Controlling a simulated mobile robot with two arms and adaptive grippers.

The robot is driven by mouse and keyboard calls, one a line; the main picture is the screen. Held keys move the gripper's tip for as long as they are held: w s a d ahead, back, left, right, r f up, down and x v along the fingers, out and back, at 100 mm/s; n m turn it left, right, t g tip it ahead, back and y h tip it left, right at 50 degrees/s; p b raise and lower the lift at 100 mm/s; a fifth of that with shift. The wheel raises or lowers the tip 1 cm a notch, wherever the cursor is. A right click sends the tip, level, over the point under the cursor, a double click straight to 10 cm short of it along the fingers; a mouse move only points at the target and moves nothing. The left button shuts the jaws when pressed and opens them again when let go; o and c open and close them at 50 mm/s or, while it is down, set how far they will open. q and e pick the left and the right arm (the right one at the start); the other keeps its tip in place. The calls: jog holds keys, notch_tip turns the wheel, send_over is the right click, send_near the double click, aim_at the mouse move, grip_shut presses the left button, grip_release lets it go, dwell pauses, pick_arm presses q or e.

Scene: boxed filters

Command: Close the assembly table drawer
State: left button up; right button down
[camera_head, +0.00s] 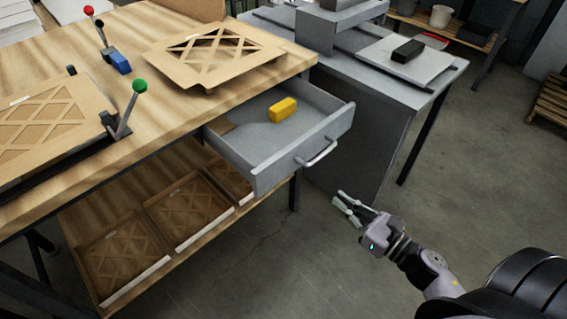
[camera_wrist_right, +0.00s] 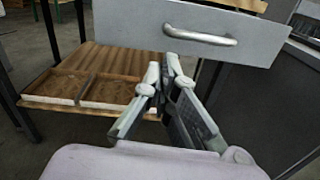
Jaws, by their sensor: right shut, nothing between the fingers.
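The grey drawer (camera_head: 262,167) of the wooden assembly table (camera_head: 215,101) is pulled out in the head view. A yellow block (camera_head: 283,110) lies inside it. The drawer's silver bar handle (camera_head: 317,153) is on its front face, and also shows at the top of the right wrist view (camera_wrist_right: 200,38). My right gripper (camera_head: 344,203) is shut and empty. It is in front of and below the drawer front, apart from the handle. In the right wrist view its fingertips (camera_wrist_right: 171,62) point toward the drawer front (camera_wrist_right: 200,22). My left gripper is not in view.
A lower shelf (camera_head: 190,250) under the table holds cardboard filters. A framed filter (camera_head: 215,52) and clamps with red and green knobs sit on the tabletop. A grey bench (camera_head: 365,115) stands right of the drawer. The floor in front (camera_head: 470,190) is clear.

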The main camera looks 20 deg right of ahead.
jog(key=r+n, duration=0.1)
jog(key=p, duration=0.4)
send_near(290, 163)
jog(key=shift+y, duration=0.3)
jog(key=x, duration=0.5)
jog(key=shift+w, duration=0.35)
jog(key=shift+w+a+f, duration=0.1)
jog(key=shift+w+a, duration=0.15)
jog(key=shift+w, duration=0.45)
jog(key=shift+w, duration=0.1)
